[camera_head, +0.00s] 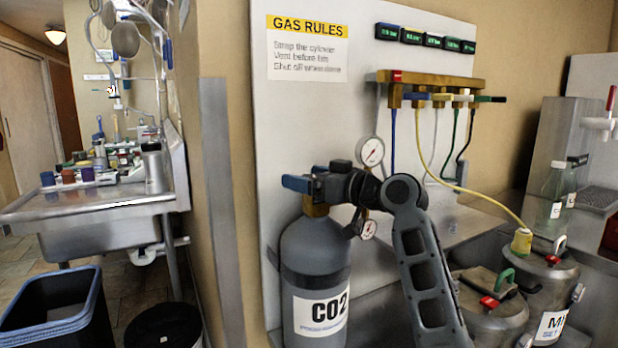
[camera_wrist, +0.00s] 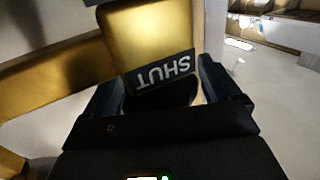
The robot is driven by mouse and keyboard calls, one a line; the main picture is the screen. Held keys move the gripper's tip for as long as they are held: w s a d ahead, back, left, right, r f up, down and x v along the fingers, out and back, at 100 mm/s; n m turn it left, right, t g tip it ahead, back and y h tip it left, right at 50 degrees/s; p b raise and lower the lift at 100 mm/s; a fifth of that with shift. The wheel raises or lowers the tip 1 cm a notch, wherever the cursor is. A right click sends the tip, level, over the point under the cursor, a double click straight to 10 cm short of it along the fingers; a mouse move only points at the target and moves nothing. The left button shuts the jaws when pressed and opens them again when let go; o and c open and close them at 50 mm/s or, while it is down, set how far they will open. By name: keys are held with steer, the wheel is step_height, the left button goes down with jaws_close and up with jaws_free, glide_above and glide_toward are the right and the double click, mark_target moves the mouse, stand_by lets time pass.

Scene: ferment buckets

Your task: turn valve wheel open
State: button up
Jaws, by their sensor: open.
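The grey CO2 cylinder (camera_head: 316,262) stands upright before the white panel, with a brass valve neck (camera_head: 316,209) at its top. My gripper (camera_head: 306,178) is at the valve, and it and my wrist hide most of the valve top. In the wrist view, my gripper (camera_wrist: 165,88) is open, with one dark finger on each side of a brass block (camera_wrist: 150,38) bearing an upside-down SHUT label (camera_wrist: 165,68). A dark rounded part (camera_wrist: 165,95) lies between the fingers; I cannot tell whether they touch it. The wheel's outline is not clear.
Two pressure gauges, the upper gauge (camera_head: 370,152) and the lower gauge (camera_head: 368,229), sit right beside my wrist. A brass manifold (camera_head: 430,80) with hanging hoses is on the panel (camera_head: 300,120). Metal kegs (camera_head: 490,318) crowd the right; a sink (camera_head: 100,235) stands left.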

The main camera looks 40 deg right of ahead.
steer(key=shift+c, duration=0.4)
steer(key=c, duration=0.9)
steer(key=shift+f+y+b, duration=0.2)
steer(key=shift+y+b, duration=0.1)
steer(key=shift+b, duration=0.15)
steer(key=shift+f+n+y+b, duration=0.1)
steer(key=shift+n+y+b, duration=0.8)
steer(key=shift+y+b, duration=0.3)
steer(key=n+g+y+b, duration=0.1)
steer(key=n+y+b, duration=0.1)
steer(key=y, duration=0.1)
steer(key=shift+s+a+g, duration=0.1)
steer(key=shift+a+g, duration=0.15)
steer(key=shift+g, duration=0.15)
steer(key=shift+a+r+n+y+b, duration=0.1)
steer(key=shift+r+n+y+b, duration=0.2)
steer(key=shift+n+y, duration=0.1)
steer(key=o, duration=1)
